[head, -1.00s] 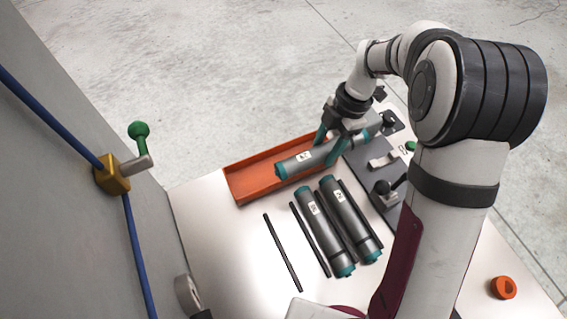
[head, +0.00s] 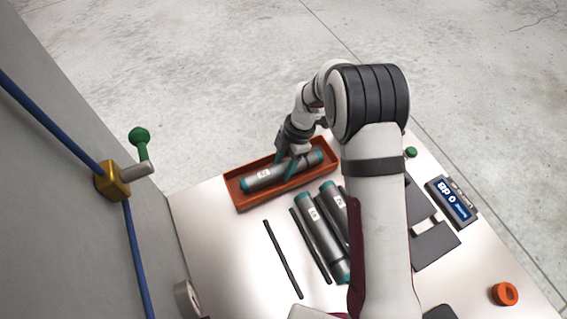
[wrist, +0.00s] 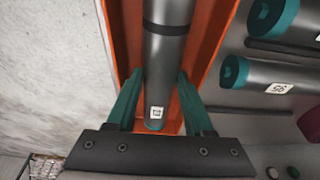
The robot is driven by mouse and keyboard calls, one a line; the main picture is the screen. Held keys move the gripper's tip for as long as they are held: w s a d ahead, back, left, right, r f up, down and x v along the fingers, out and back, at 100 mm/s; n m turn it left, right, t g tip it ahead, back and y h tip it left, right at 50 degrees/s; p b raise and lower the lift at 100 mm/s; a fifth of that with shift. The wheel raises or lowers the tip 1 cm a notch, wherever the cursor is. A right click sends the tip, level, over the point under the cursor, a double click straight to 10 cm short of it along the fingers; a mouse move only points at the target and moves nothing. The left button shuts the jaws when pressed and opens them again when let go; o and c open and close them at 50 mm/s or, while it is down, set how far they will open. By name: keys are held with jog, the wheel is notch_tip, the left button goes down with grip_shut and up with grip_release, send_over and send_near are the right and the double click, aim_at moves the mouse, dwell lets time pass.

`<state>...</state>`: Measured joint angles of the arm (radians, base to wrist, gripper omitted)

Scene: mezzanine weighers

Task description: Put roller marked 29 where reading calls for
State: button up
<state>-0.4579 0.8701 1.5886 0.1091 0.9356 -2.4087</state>
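A grey roller (head: 265,176) with teal ends and a small white label lies lengthwise in the orange tray (head: 239,203). It also shows in the wrist view (wrist: 168,55), where its label is too small to read surely. My gripper (head: 290,165) is over the tray. In the wrist view its teal fingers (wrist: 160,78) straddle the roller near one end and appear closed against its sides.
Two similar rollers (head: 316,232) (head: 335,203) lie side by side right of the tray, the second partly behind my arm. Thin black rods (head: 282,258) lie nearby. Dark plates (head: 437,246), an orange ring (head: 505,294) and a green knob (head: 410,152) are at the right. A wall with a blue cable stands left.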

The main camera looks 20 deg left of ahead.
jog(key=o, duration=0.4)
jog(key=shift+o, duration=0.2)
jog(key=v, duration=1.2)
jog(key=s+d+r+m, duration=0.4)
jog(key=d+r+m, duration=0.2)
jog(key=r+m, duration=0.15)
jog(key=s+d+m, duration=0.4)
jog(key=s+m, duration=0.3)
jog(key=m, duration=0.1)
jog(key=s+d+m+t, duration=0.1)
jog(key=s+d+m, duration=0.3)
jog(key=s+m, duration=0.3)
jog(key=s+d+r+m+t, duration=0.1)
jog(key=s+d+m, duration=0.3)
jog(key=s+m, duration=0.3)
jog(key=m, duration=0.3)
jog(key=shift+s+d, duration=0.2)
jog(key=shift+s, duration=0.05)
